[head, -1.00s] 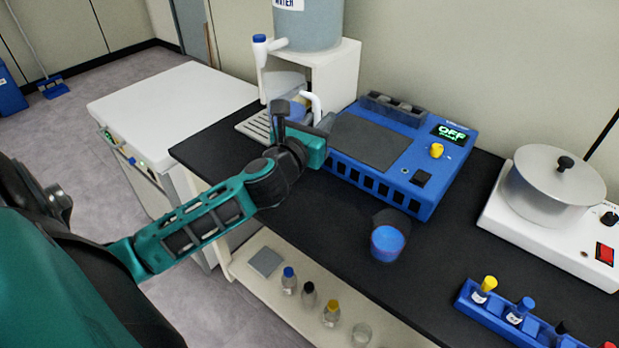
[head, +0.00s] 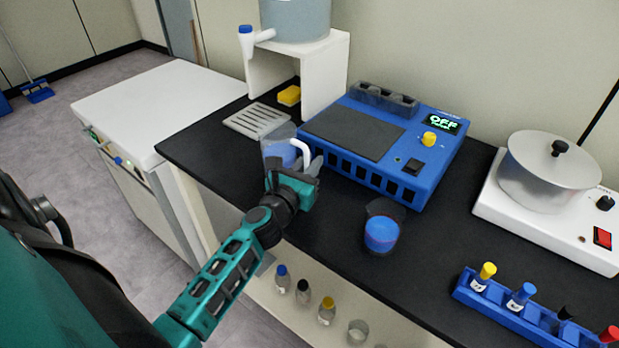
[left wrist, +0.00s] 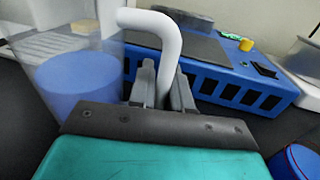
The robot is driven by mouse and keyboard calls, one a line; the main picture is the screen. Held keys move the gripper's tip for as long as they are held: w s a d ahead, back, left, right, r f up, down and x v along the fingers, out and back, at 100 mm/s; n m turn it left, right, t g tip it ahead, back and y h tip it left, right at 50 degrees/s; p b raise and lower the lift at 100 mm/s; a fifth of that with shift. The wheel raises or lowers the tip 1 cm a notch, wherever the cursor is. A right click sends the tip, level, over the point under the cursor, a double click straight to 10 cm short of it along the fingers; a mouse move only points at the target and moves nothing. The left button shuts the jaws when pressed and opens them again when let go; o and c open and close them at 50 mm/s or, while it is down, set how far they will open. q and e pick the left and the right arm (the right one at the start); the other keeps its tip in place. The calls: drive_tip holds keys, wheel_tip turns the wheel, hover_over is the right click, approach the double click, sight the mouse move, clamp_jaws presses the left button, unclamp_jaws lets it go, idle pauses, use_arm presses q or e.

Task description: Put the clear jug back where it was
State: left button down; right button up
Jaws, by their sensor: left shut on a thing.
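The clear jug (head: 276,148) has a white handle and blue liquid inside. It is upright, over the black bench in front of the drip tray. Whether it touches the bench is unclear. My left gripper (head: 306,168) is shut on its handle; in the left wrist view the fingers (left wrist: 162,88) close around the white handle, with the jug (left wrist: 75,88) to their left. My right gripper is not in view.
A slatted drip tray (head: 258,120) and yellow sponge (head: 289,95) are behind the jug, by the water dispenser (head: 297,18). The blue machine (head: 385,150) reads OFF. A dark cup with blue liquid (head: 382,232) stands in front of it. A tube rack (head: 520,310) is at right.

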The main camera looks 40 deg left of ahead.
use_arm(q)
drive_tip(key=shift+f+b, duration=0.7)
drive_tip(key=shift+f, duration=0.7)
drive_tip(key=shift+f, duration=0.2)
drive_tip(key=c, duration=1.1)
unclamp_jaws()
